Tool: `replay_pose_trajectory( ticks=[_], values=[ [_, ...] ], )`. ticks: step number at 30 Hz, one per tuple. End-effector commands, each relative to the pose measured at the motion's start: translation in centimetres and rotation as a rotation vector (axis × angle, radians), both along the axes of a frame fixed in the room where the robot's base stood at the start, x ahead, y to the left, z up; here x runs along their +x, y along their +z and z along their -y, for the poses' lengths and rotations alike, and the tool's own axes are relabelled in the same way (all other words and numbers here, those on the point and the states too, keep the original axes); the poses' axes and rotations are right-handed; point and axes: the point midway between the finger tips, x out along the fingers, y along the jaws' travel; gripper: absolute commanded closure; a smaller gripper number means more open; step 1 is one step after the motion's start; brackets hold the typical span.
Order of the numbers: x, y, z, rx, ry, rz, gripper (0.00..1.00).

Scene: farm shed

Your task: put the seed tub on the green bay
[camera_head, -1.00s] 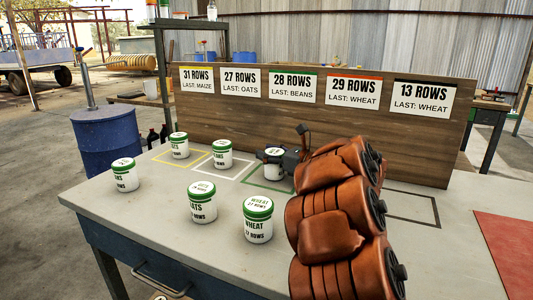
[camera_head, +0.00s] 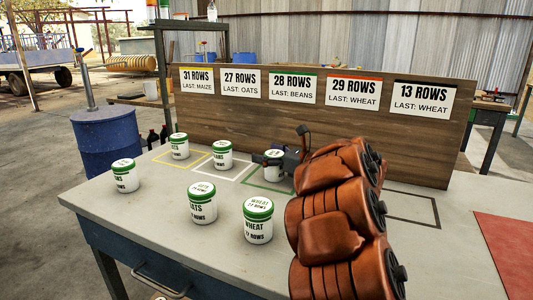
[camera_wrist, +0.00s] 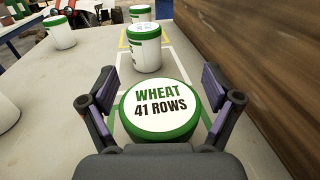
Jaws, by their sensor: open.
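The seed tub, white with a green lid (camera_head: 273,173), stands upright inside the green-outlined bay (camera_head: 262,190) on the bench. In the wrist view its lid (camera_wrist: 160,108) reads "WHEAT 41 ROWS", and parts of the green outline (camera_wrist: 119,101) show beside it. My gripper (camera_head: 281,157) is at the tub, open, with one finger on each side of it. In the wrist view a gap shows between the lid and each finger of my gripper (camera_wrist: 160,88). My gripper partly hides the tub in the head view.
One tub (camera_head: 180,147) stands at the yellow bay and another (camera_head: 222,155) at the white bay. Loose tubs (camera_head: 125,176), (camera_head: 202,204) and (camera_head: 258,221) stand nearer the front. A wooden board (camera_head: 330,133) with row signs rises behind. The black-outlined bay (camera_head: 412,222) looks empty.

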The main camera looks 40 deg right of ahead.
Motion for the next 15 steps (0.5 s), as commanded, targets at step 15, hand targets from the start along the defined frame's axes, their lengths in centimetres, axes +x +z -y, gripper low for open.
replay_pose_trajectory(
  ticks=[15],
  values=[
    [-7.2, 0.1, 2.9, -0.003, -0.003, -0.001, 0.11]
  ],
)
